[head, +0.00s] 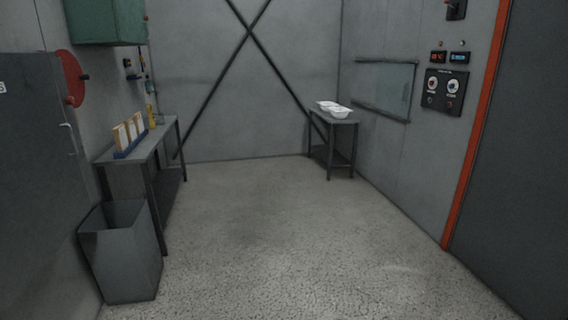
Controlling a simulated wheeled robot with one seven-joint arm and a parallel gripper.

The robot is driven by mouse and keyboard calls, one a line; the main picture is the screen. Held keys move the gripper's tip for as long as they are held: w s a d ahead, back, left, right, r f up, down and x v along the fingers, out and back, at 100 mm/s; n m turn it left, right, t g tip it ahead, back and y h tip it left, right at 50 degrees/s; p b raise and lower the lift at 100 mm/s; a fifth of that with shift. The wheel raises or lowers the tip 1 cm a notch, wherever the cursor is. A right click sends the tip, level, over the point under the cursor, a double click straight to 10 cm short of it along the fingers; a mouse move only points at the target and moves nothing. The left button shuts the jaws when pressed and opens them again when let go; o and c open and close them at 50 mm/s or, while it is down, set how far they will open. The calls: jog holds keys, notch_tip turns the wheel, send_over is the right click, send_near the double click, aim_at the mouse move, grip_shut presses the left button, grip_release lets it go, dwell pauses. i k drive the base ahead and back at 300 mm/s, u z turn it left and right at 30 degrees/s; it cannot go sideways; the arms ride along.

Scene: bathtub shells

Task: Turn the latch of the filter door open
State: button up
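My gripper is not in view. No part in the head view can be told for sure as the filter door or its latch. A dark grey panel (35,190) stands at the left edge, with a small thin handle (67,125) near its right side.
A small table (335,119) with white trays (335,109) stands at the back right. A control panel (445,92) is on the right wall. The middle floor is clear.

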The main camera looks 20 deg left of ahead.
aim_at(70, 101)
jog(key=u, duration=0.15)
jog(key=i, duration=1.25)
jog(key=u, duration=0.7)
jog(key=i, duration=1.05)
jog(key=u, duration=1.3)
jog(key=i, duration=1.05)
jog(key=u, duration=0.65)
